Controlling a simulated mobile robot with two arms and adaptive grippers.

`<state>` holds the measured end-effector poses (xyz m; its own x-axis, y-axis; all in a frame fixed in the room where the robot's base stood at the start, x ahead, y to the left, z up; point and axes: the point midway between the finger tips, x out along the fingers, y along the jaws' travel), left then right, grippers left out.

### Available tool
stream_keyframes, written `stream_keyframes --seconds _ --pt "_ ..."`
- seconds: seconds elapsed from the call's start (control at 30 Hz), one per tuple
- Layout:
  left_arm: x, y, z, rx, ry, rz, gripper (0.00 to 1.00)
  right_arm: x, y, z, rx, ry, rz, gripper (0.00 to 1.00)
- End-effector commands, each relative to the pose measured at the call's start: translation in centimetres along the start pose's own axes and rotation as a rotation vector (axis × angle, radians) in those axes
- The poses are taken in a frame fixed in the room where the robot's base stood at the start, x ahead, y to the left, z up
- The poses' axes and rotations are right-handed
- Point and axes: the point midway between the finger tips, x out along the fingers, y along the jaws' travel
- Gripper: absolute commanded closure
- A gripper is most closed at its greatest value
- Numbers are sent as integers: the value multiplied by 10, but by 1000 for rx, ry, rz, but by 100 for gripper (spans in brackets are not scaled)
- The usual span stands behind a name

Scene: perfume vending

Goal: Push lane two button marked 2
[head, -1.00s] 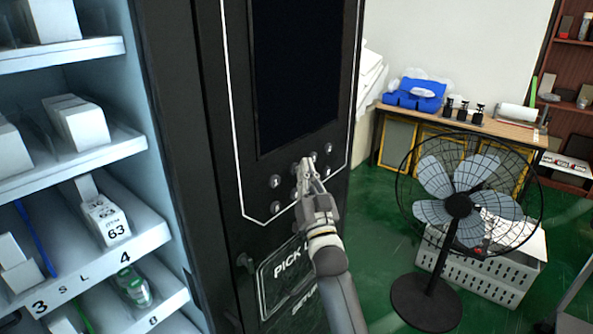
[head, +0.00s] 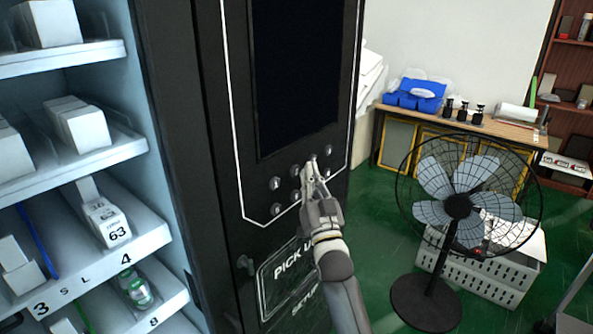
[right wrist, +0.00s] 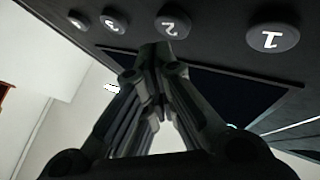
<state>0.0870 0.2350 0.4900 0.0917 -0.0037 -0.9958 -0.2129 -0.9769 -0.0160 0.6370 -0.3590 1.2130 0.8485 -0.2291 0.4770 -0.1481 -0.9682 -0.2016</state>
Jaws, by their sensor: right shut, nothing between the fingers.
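The button marked 2 (right wrist: 172,27) is a round grey button on the dark vending machine panel in the right wrist view. It shows whole, between the buttons marked 1 (right wrist: 270,38) and 3 (right wrist: 113,24). My right gripper (right wrist: 155,50) is shut and empty, its tips just below and slightly left of button 2 in that view. I cannot tell whether they touch the panel. In the head view my right gripper (head: 311,168) is at the button rows below the dark screen (head: 293,75) and hides part of them. My left gripper is not in view.
Lit product shelves (head: 75,145) stand at the left. A black fan (head: 458,206) stands at the right before a white crate (head: 500,275) and a wooden table (head: 480,122). Green floor is open between the machine and the fan.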

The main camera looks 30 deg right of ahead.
Motion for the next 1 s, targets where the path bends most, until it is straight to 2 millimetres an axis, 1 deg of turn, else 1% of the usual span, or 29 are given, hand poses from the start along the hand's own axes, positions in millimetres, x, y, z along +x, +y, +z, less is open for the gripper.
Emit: stream_keyframes --seconds 0.27,0.7,0.83,1.0 --pt "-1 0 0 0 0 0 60 -1 1 -1 0 -1 1 100" --pt "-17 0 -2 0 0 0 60 -29 22 -22 -1 -3 1 100" --pt "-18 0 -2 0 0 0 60 -34 25 -25 0 -1 1 100" --pt "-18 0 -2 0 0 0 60 -35 26 -25 0 -1 1 100"
